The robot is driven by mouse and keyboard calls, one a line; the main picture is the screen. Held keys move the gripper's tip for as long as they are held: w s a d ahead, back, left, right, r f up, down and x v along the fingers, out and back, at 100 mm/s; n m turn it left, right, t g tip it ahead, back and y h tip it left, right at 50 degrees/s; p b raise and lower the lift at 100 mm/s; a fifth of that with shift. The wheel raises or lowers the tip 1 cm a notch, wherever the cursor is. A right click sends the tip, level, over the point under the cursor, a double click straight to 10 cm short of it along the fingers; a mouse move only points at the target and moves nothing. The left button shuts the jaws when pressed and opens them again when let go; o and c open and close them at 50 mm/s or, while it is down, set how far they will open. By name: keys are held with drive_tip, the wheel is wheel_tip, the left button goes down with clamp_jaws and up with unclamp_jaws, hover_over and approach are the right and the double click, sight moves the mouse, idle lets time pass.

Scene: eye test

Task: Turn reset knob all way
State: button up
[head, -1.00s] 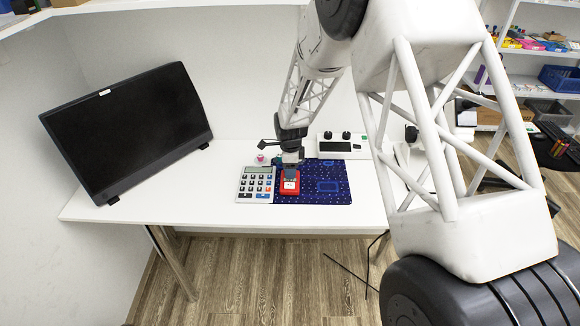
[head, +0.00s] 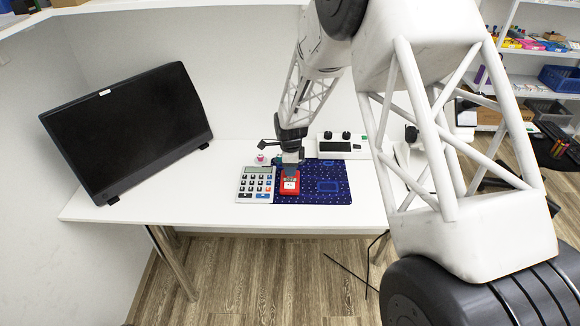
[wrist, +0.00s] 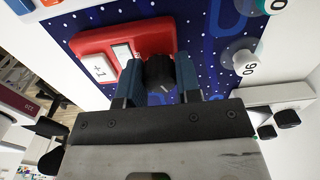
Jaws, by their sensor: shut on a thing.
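A small red device (head: 291,184) lies on a dark blue patterned mat (head: 325,186). My gripper (head: 291,167) comes down on the device from above. In the wrist view the two blue fingers of my gripper (wrist: 158,78) stand on either side of the knob and are shut on it. The knob's lower side and any mark of its setting are hard to make out.
A calculator (head: 255,184) lies just left of the device. A small pink-topped item (head: 261,158) stands behind it. A white box with black knobs (head: 343,146) is at the back. A large black monitor (head: 128,128) stands at the left. The table's front (head: 200,215) is clear.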

drive_tip(key=m, duration=1)
drive_tip(key=shift+m, duration=0.4)
idle(0.4)
drive_tip(key=o, duration=0.8)
drive_tip(key=shift+r, duration=0.1)
drive_tip(key=shift+r, duration=2.9)
